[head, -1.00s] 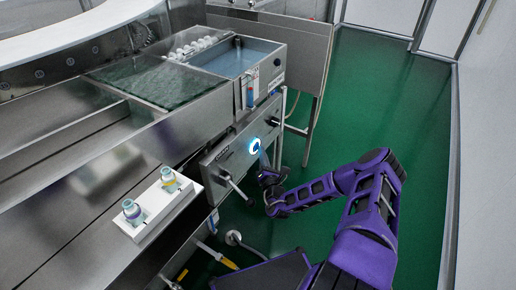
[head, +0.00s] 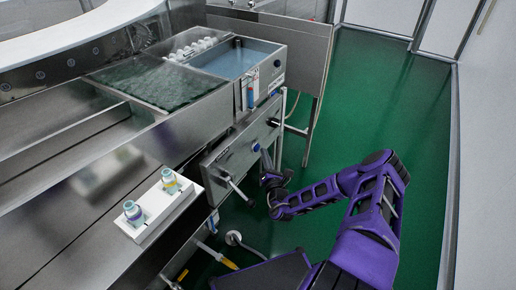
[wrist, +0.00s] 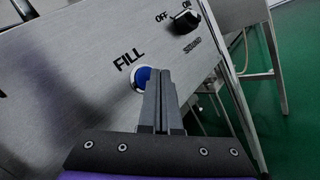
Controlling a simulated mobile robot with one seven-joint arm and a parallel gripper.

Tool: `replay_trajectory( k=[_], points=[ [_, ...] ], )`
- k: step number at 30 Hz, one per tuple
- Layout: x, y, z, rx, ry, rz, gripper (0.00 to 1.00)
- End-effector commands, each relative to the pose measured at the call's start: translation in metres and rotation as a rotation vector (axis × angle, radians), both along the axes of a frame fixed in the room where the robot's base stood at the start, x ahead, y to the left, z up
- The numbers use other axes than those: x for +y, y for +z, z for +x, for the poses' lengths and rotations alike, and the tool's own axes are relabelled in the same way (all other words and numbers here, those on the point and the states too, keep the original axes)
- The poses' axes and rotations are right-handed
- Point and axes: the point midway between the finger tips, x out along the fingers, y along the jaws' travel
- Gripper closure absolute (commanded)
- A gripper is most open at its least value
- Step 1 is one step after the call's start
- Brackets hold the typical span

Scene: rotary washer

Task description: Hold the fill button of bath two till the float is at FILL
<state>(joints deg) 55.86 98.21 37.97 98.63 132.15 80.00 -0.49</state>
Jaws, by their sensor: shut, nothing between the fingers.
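The round blue fill button (wrist: 139,77) sits under the word FILL on a grey metal panel in the wrist view. In the head view the button (head: 256,147) is unlit. My gripper (wrist: 161,72) is shut and empty, its fingertips just in front of the button and partly covering it; I cannot tell if they touch. The gripper (head: 266,158) also shows at the panel in the head view. A bath of blue water (head: 262,52) stands above the panel. An upright gauge (head: 250,94) is on its front corner; its float and marks are too small to read.
An ON/OFF knob (wrist: 187,20) is right of the button. A lever handle (head: 238,189) sticks out from the panel's left part. A white holder (head: 150,222) with two small bottles stands on the metal top. Green floor to the right is free.

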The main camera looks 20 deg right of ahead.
Motion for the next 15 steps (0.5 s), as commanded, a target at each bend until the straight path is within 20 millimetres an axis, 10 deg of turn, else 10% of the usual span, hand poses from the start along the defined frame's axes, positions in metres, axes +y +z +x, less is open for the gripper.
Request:
replay_trajectory(
  k=[15],
  points=[
    [-0.0055,0.0008,-0.0067,-0.001,-0.001,0.000,1.00]
  ],
)
